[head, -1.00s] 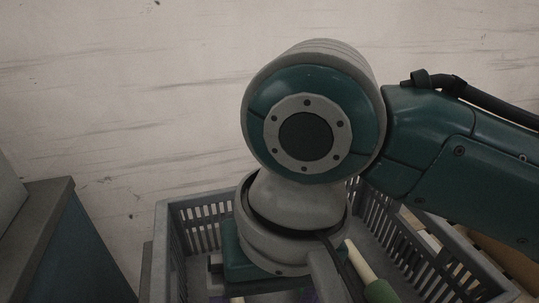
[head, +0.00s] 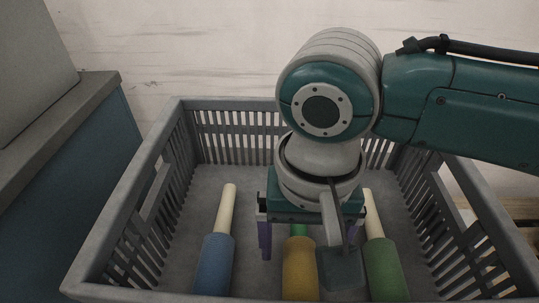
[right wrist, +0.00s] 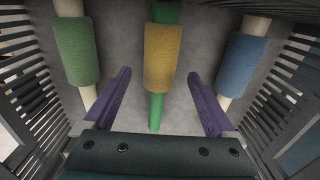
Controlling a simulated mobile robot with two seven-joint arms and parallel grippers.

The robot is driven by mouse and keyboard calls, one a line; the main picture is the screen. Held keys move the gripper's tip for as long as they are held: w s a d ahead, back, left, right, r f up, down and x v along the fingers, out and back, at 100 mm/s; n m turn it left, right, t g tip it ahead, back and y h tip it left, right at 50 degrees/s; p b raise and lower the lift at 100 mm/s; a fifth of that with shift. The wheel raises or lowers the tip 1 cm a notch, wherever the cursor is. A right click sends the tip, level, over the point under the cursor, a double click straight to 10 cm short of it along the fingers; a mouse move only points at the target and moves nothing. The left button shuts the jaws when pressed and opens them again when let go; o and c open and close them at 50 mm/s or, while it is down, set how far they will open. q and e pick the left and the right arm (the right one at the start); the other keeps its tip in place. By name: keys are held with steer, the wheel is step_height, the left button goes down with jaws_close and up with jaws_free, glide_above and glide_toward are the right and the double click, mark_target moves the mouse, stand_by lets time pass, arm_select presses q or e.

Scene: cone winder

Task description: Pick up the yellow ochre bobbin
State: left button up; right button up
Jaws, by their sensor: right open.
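The yellow ochre bobbin (head: 299,268) lies in the grey crate between a blue bobbin and a green bobbin. Its ochre winding sits on a green core. It also shows in the right wrist view (right wrist: 163,58), with its green core end pointing toward my gripper. My right gripper (head: 306,248) is over the crate, open, with purple fingers. In the right wrist view the open fingers (right wrist: 160,90) stand apart, one on each side of the green core end, with nothing between them touched. Part of the bobbin is hidden behind my arm in the head view. My left gripper is not in view.
The blue bobbin (head: 214,262) lies to the left and the green bobbin (head: 384,268) to the right, both on pale cores. The slatted walls of the crate (head: 128,212) surround them. A blue cabinet (head: 75,160) stands left of the crate.

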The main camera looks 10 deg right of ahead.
step_height(320, 180, down, 2)
steer(key=shift+f, duration=0.15)
jaws_close()
stand_by(0.7)
